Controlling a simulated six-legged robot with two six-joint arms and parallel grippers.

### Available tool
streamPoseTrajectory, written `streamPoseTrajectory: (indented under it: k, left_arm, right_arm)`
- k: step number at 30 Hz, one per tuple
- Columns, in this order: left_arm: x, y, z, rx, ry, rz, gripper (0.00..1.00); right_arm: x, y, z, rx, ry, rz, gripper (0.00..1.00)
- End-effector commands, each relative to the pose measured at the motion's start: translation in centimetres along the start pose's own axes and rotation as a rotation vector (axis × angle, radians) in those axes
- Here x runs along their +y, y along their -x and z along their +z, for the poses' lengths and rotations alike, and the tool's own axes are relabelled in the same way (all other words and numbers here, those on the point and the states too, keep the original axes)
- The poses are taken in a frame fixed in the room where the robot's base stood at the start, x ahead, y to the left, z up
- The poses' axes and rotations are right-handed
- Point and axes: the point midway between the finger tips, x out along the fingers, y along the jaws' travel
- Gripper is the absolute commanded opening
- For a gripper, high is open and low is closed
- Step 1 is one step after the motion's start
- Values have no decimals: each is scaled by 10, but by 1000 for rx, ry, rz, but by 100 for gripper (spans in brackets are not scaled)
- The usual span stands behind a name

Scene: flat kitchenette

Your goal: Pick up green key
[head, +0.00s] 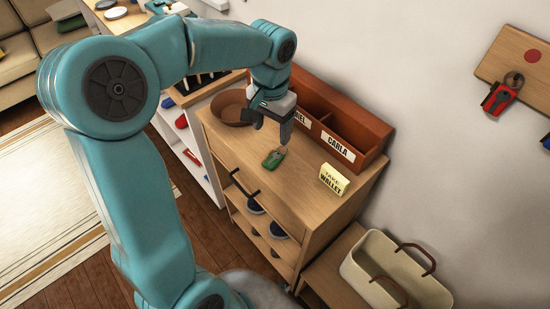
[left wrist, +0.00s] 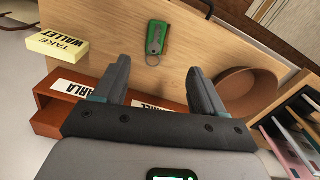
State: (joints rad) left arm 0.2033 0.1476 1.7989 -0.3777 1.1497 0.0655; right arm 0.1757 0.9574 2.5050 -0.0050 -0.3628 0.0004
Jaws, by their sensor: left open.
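The green key (head: 274,158) lies flat on the wooden cabinet top, near the middle. In the left wrist view the green key (left wrist: 156,38) shows beyond the fingertips, with a small ring at one end. My left gripper (head: 270,128) is above the cabinet top, just behind and above the key. In the left wrist view my left gripper (left wrist: 158,75) is open, with nothing between its fingers. The key is apart from both fingers. My right gripper is not in view.
A brown bowl (head: 232,108) stands left of the key. A red-brown name-labelled box (head: 374,137) stands along the wall. A yellow "TAKE WALLET" note block (head: 334,180) is to the right. A cream basket (head: 385,270) is lower right. A red key (head: 500,97) hangs on a wall board.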

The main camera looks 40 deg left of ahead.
Motion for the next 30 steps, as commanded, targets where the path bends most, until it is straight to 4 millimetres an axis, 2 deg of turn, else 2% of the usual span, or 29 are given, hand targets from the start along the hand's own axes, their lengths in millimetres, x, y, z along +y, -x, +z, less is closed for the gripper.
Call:
streamPoseTrajectory:
  k: [1, 3, 6, 11, 18, 22, 28, 29, 30]
  left_arm:
    - [0, -13, 1, -5, 0, 1, 71]
    - [0, -26, 2, -5, 1, 1, 71]
    - [0, -39, 1, -2, 0, 1, 71]
    - [0, -50, 0, -1, -1, 1, 71]
    - [2, -87, -1, -4, -1, 1, 71]
    - [2, -98, -2, -1, 0, 1, 71]
    - [2, -98, -2, 1, 0, 1, 71]
    - [2, -98, -2, 1, 0, 1, 68]
    - [2, -98, -2, 1, 0, 1, 54]
  right_arm:
    - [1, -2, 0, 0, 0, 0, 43]
    - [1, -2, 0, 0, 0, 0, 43]
    - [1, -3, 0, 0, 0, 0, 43]
    - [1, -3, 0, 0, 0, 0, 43]
    - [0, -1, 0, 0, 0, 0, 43]
    - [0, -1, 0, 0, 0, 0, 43]
    - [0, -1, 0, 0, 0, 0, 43]
    - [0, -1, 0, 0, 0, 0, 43]
    - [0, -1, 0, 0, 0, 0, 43]
